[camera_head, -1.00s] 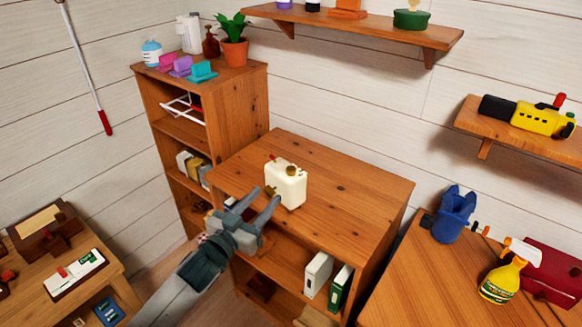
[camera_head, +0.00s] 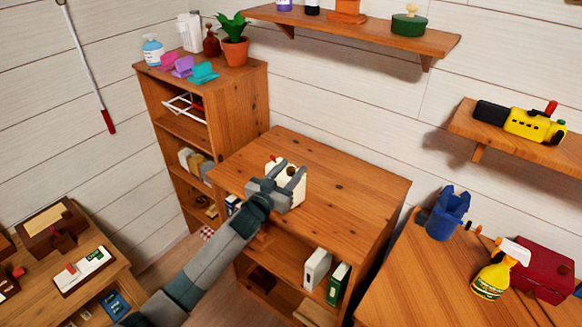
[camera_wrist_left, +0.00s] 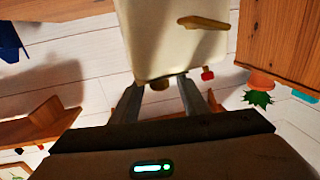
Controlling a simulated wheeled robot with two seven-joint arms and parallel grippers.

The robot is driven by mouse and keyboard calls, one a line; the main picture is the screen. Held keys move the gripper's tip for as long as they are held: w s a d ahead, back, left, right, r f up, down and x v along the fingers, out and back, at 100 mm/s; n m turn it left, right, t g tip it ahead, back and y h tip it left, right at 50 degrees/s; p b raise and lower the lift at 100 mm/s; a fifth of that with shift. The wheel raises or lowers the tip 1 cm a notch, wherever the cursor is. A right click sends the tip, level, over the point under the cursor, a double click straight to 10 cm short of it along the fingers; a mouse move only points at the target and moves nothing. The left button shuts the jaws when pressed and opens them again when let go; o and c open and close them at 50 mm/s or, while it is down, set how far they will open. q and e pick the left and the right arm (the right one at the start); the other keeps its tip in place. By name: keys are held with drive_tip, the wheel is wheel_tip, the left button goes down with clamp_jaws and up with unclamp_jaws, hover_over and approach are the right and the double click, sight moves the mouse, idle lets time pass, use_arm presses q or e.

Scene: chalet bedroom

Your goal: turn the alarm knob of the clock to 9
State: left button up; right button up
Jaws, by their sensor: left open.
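The cream clock (camera_head: 287,171) stands on the wooden cabinet top, partly hidden behind my left gripper (camera_head: 284,174). In the left wrist view the clock (camera_wrist_left: 165,45) fills the top middle. A flat brass piece (camera_wrist_left: 203,22) sits on its face, a small round brown knob (camera_wrist_left: 159,85) at its edge, and a small red knob (camera_wrist_left: 208,73) beside that. My left gripper (camera_wrist_left: 161,82) is open, its fingertips close to the clock with the brown knob between them. I cannot tell whether they touch it. My right gripper is out of view.
The cabinet top (camera_head: 350,185) is clear right of the clock. A taller bookshelf (camera_head: 240,100) with a potted plant (camera_head: 235,52) stands at the left. A wall shelf (camera_head: 360,35) hangs above. A desk at the right holds a yellow spray bottle (camera_head: 495,275).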

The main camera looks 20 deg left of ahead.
use_arm(q)
drive_tip(key=shift+w, duration=0.2)
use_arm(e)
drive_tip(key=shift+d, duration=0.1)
use_arm(q)
drive_tip(key=shift+c, duration=0.6)
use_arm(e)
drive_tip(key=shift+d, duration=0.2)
use_arm(q)
clamp_jaws()
